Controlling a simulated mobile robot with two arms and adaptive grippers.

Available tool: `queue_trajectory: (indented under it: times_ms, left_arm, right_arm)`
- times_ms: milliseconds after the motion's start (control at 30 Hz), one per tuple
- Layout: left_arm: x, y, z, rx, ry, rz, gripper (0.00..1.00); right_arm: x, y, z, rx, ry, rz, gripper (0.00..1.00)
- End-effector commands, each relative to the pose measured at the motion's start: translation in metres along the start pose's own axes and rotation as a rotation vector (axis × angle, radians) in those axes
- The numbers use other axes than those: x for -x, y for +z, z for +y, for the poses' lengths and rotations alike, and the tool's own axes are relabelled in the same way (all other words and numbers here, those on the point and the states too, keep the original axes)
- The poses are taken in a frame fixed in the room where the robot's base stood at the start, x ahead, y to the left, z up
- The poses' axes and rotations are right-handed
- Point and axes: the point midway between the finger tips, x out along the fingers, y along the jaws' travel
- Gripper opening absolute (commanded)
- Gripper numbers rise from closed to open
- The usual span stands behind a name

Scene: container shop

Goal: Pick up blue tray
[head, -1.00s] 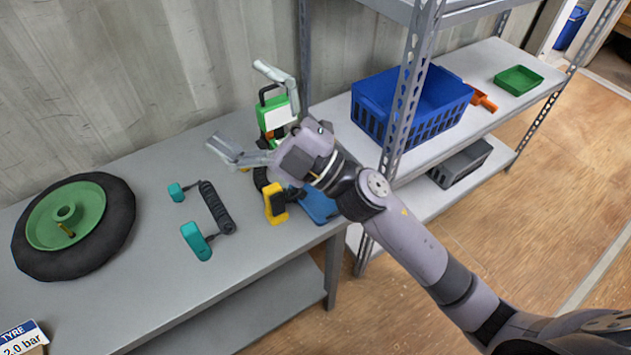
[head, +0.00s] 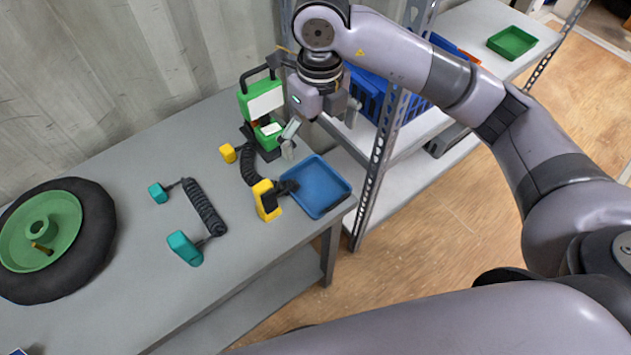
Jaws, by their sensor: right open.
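The blue tray (head: 318,186) is a shallow, square tray lying flat on the grey workbench near its right end. A yellow-ended black coiled cable (head: 267,200) lies at its left edge, and a black part of it overlaps the tray's rim. My right gripper (head: 322,128) is open and empty, pointing down above and behind the tray, apart from it. One light-grey finger hangs in front of the green device; the other is near the shelf post. My left gripper is not in view.
A green device (head: 262,108) with a black handle stands close behind the tray. A teal-ended coiled cable (head: 205,207) and a wheel (head: 95,235) lie to the left. A metal shelf post (head: 378,160) rises right of the tray; a blue crate (head: 371,93) is beyond it.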

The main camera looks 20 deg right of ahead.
Motion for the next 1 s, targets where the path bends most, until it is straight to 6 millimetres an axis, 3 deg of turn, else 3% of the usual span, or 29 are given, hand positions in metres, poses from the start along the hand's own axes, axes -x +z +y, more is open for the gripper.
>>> queue_trajectory:
  times_ms: [167,533,767,1000]
  left_arm:
    - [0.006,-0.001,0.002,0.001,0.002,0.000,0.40]
    - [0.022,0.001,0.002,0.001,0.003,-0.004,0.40]
    - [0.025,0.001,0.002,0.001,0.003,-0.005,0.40]
    - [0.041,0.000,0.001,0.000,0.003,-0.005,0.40]
  right_arm:
    - [-0.023,-0.002,-0.004,-0.006,-0.015,0.011,1.00]
    - [-0.100,-0.003,-0.004,-0.005,-0.011,0.009,1.00]
    - [-0.120,-0.002,-0.004,-0.003,-0.011,0.005,1.00]
    - [-0.148,-0.007,-0.004,-0.004,-0.010,0.009,1.00]
